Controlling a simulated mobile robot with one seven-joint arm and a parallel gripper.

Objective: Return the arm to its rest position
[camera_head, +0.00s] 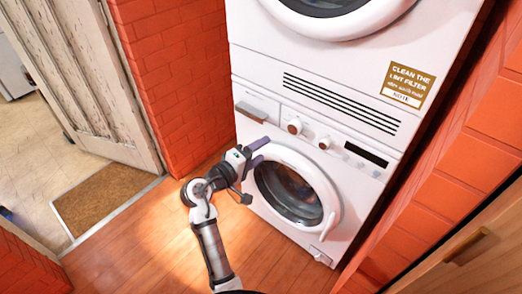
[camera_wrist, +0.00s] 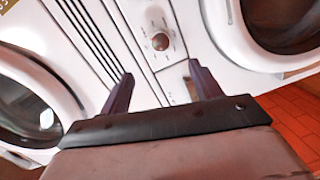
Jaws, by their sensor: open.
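My gripper (camera_head: 263,149) is in front of the white lower washing machine (camera_head: 262,205), by the upper left of its round door (camera_head: 292,190). In the wrist view, my gripper (camera_wrist: 160,70) has its two dark fingers spread with nothing between them. The machine's control panel and a round knob (camera_wrist: 160,41) show beyond the fingertips. The lower door looks shut. Whether the fingers touch the machine front cannot be told. My arm reaches up from the bottom of the head view, bent at the elbow.
An upper machine (camera_head: 345,60) with a lint filter sign (camera_head: 408,84) stands on the washer. Brick walls (camera_head: 180,75) flank both. A wooden cabinet (camera_head: 475,250) is at lower right. A worn door (camera_head: 85,80) and doormat (camera_head: 105,195) are left. Wooden floor (camera_head: 155,245) is clear.

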